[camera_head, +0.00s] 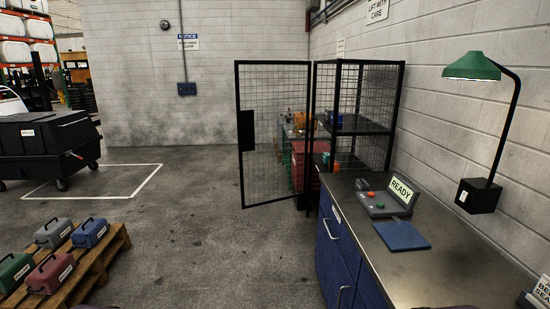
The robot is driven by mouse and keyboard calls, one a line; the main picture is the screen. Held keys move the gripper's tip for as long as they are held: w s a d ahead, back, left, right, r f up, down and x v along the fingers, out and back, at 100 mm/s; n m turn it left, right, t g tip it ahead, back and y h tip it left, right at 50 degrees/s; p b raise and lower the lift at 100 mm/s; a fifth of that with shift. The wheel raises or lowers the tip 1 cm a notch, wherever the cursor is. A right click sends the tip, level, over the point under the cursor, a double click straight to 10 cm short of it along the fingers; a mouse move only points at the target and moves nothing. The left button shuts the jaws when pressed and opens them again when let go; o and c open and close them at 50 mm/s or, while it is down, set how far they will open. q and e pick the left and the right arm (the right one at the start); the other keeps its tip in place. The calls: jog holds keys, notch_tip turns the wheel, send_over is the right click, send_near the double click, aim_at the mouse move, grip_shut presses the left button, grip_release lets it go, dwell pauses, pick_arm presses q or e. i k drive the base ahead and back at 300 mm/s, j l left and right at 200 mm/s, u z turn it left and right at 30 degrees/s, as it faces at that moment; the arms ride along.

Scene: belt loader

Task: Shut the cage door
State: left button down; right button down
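The cage door (272,178) is a black-framed wire mesh panel in the middle of the head view. It stands open, swung out to the left of the cage, with a dark latch plate (246,130) on its left, free edge. Its right edge meets the cage (338,95), a black mesh enclosure with shelves against the right wall. Red, orange and blue items show behind the door mesh and on the shelves. Neither gripper can be made out; only dark slivers show at the bottom edge of the view.
A blue workbench (462,265) with a READY panel (401,190) and green lamp (472,66) runs along the right, close to the cage. A pallet (95,262) with several toolboxes is at lower left, and a black cart (45,145) stands behind it. The floor before the door is clear.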

aim_at(245, 120)
jog(key=i+j+u, duration=0.35)
jog(key=i, duration=0.35)
jog(key=i+u, duration=0.35)
jog(key=i, duration=3.05)
jog(key=i+z, duration=0.45)
jog(key=i+j+z, duration=0.25)
jog(key=z, duration=0.2)
jog(key=i+j+z, duration=0.75)
jog(key=z, duration=0.15)
jog(key=i+j+z, duration=0.2)
jog(key=j+z, duration=0.2)
jog(key=j, duration=0.3)
jog(key=i+j+z, duration=0.15)
jog(key=j+z, duration=0.75)
jog(key=j, duration=0.3)
jog(key=k+j+z, duration=0.1)
jog(key=j+z, duration=0.35)
jog(key=j, duration=0.15)
jog(key=k+j, duration=0.15)
jog(key=j, duration=0.15)
jog(key=k+j+z, duration=0.1)
jog(key=j, duration=0.25)
jog(key=k, duration=0.1)
